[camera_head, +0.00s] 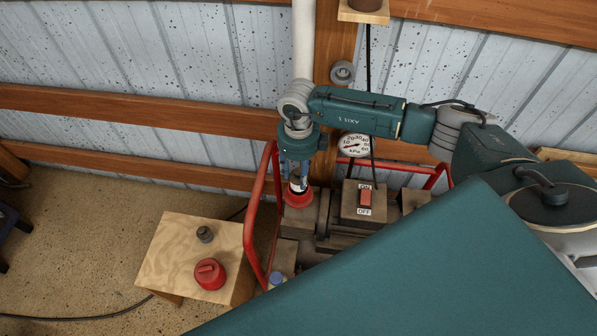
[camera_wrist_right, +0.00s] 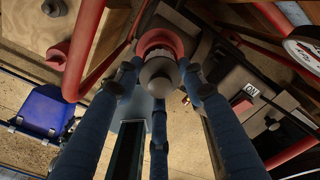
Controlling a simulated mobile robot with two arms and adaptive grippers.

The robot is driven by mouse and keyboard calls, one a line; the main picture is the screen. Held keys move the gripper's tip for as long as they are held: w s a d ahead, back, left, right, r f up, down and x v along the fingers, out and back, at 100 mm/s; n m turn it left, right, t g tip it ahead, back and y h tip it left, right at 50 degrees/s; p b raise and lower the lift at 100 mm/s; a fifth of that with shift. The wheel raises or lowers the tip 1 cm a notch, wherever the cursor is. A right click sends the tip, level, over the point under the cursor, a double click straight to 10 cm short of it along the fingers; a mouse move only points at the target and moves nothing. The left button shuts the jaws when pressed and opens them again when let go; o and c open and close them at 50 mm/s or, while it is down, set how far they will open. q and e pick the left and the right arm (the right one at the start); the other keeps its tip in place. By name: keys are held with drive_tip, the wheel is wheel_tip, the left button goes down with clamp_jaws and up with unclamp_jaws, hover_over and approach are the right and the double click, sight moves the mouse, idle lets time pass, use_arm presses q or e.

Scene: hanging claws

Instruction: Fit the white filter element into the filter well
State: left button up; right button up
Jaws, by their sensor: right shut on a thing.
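The white filter element (camera_head: 297,184) is under my right gripper (camera_head: 297,168), which points down and is shut on it. The filter well has a red rim (camera_head: 298,199), also seen in the wrist view (camera_wrist_right: 162,39), on the machine with the red frame. The element's lower end is at the red rim; I cannot tell how deep it sits. My left gripper is not in view.
A wooden box (camera_head: 178,251) stands left of the machine, with a red cap (camera_head: 210,273) and a small grey part (camera_head: 204,234) on it. A red tube frame (camera_head: 258,215) runs close beside the well. A gauge (camera_head: 354,145) and an ON/OFF switch (camera_head: 365,198) are to the right.

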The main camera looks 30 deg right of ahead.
drive_tip(key=shift+f+b, duration=1.75)
drive_tip(key=shift+f, duration=0.5)
drive_tip(key=shift+r, duration=0.1)
drive_tip(key=shift+r+p, duration=1.6)
drive_tip(key=shift+r, duration=0.65)
drive_tip(key=shift+f+b, duration=0.25)
drive_tip(key=shift+b, duration=0.15)
